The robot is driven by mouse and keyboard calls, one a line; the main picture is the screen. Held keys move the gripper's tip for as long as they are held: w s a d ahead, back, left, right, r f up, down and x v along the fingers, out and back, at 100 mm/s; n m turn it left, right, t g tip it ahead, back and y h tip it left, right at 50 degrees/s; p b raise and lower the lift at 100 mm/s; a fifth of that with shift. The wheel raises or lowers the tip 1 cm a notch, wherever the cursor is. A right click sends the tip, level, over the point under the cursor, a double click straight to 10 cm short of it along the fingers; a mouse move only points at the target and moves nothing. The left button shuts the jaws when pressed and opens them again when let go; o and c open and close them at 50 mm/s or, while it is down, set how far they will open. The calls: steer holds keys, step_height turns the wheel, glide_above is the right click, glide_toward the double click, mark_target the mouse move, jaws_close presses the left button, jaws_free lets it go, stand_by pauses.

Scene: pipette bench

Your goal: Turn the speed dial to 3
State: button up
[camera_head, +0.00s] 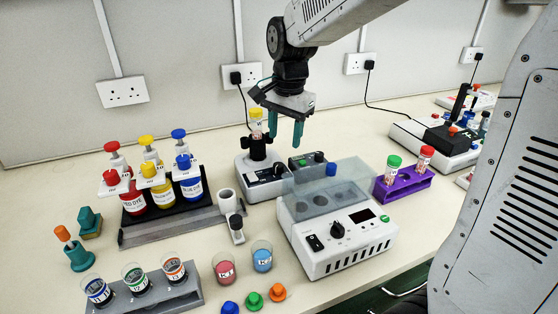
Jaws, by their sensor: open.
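A white device (330,255) with a clear lid stands right of centre. It has a black dial (337,230), a black switch and a small dark display on its front. A smaller white mixer (246,177) stands behind it to the left, with a dark control panel and a small knob (278,169). I cannot tell which one is the speed dial, and the dial markings are too small to read. My gripper (285,128) is open and empty, its teal fingers pointing down above the mixer and apart from both knobs.
A yellow-capped vial (256,121) stands upright on the mixer, close beside my gripper. A dark box with a blue knob (331,169) is behind the clear lid. A purple rack (404,185) with capped tubes is to the right; dye bottles (158,193) are left. Beakers stand in front.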

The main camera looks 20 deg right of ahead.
mark_target(279, 164)
steer(key=shift+w+a+f+m, duration=0.15)
steer(key=shift+w+f+m, duration=0.35)
steer(key=shift+w+f, duration=0.3)
steer(key=f, duration=0.7)
steer(key=shift+w+a+f, duration=0.1)
steer(key=shift+w+f, duration=0.1)
steer(key=shift+f, duration=0.15)
steer(key=c, duration=1)
